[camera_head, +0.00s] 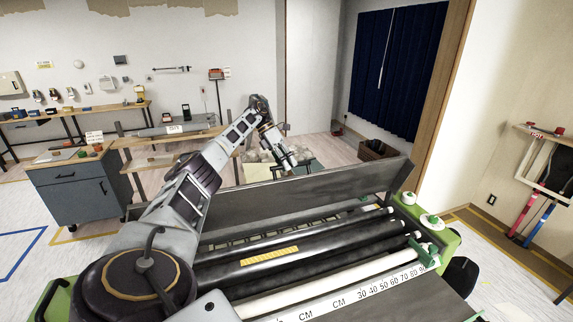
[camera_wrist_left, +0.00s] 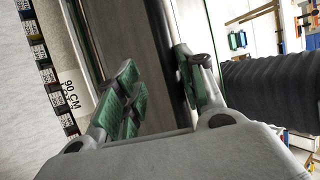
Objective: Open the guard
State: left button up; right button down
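The guard (camera_head: 300,198) appears to be the long dark grey panel standing raised and tilted along the far side of the pasting machine. My left gripper (camera_head: 290,163) reaches over the machine and points down just behind the panel's upper edge, near its middle. In the left wrist view, the green-padded fingers of the left gripper (camera_wrist_left: 160,75) are spread apart. A dark flat surface (camera_wrist_left: 128,35), likely the guard, shows beyond and between them. I cannot tell whether either finger touches it. The right gripper is not in view.
Black and white rollers (camera_head: 310,248) and a centimetre ruler (camera_head: 345,297) lie on the machine's near side. A green end plate with knobs (camera_head: 430,221) is at right. A grey drawer cabinet (camera_head: 80,195) and workbenches stand at left. Floor at right is mostly clear.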

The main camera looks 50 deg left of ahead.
pick_arm(q)
jog(key=shift+a+r, duration=0.1)
jog(key=shift+r, duration=0.15)
dwell(0.3)
jog(key=v, duration=0.7)
dwell(0.9)
jog(key=shift+s+f, duration=0.1)
dwell(0.8)
